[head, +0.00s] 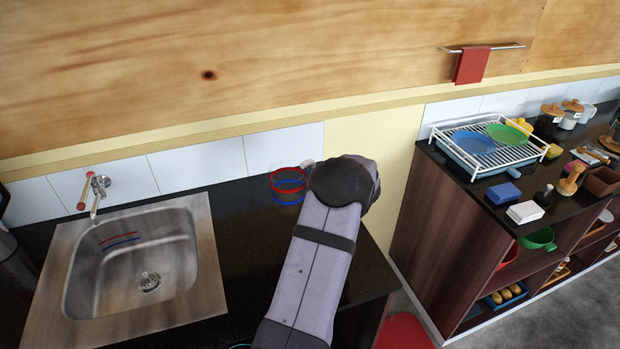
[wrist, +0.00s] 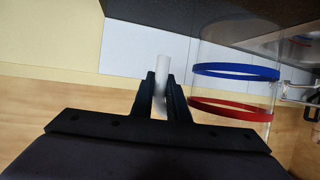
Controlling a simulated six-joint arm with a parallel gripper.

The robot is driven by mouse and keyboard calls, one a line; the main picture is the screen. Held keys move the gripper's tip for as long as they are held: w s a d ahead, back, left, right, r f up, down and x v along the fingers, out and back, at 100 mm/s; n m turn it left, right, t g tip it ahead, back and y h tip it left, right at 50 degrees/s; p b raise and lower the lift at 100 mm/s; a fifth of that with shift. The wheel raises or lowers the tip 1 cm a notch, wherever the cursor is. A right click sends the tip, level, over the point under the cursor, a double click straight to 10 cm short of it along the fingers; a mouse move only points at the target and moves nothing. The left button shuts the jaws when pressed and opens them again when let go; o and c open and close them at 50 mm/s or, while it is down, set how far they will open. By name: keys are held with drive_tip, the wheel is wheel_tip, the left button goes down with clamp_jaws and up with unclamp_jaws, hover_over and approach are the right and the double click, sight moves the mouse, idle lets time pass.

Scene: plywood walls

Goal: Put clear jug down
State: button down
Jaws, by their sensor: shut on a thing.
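The clear jug (head: 288,188), see-through with a red band above a blue band, stands upright at the back of the dark counter (head: 240,225), right of the sink. I cannot tell whether its base touches the counter. In the wrist view the jug (wrist: 236,92) is at the right, upside down in the picture, with the blue band above the red. My gripper (wrist: 161,84) is shut on a white piece, the jug's handle (wrist: 162,66), beside the jug's body. In the head view my arm hides the fingers.
A steel sink (head: 205,265) with a wall tap (head: 97,190) is left of the jug. White tiles (head: 200,165) line the wall close behind. Across a gap at right, a cabinet (head: 430,215) holds a dish rack (head: 487,168) and several items.

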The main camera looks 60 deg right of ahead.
drive_tip(key=w+a+f+n+t+y+b, duration=0.1)
drive_tip(key=w+a+f+n+y+b, duration=0.15)
drive_tip(key=w+a, duration=0.4)
drive_tip(key=w+a+f+n+y+b, duration=0.1)
drive_tip(key=w+a+f+b, duration=0.2)
drive_tip(key=w, duration=0.7)
drive_tip(key=w+a+f+n+t+y+b, duration=0.1)
drive_tip(key=w+a+n+y+b, duration=0.15)
drive_tip(key=w+a, duration=0.45)
drive_tip(key=w+a+f+n+y+b, duration=0.1)
drive_tip(key=w+a+n+y+b, duration=0.15)
drive_tip(key=w+a+b, duration=0.7)
drive_tip(key=w+a+n+y+b, duration=0.1)
drive_tip(key=w+a+y+b, duration=0.15)
drive_tip(key=w+a, duration=1.4)
drive_tip(key=s+d+f+m+h, duration=0.2)
drive_tip(key=s+d+m+h, duration=0.2)
drive_tip(key=d+m+h, duration=0.1)
drive_tip(key=shift+s+d+h+p, duration=0.2)
drive_tip(key=shift+d+h+p, duration=0.1)
drive_tip(key=shift+h, duration=0.3)
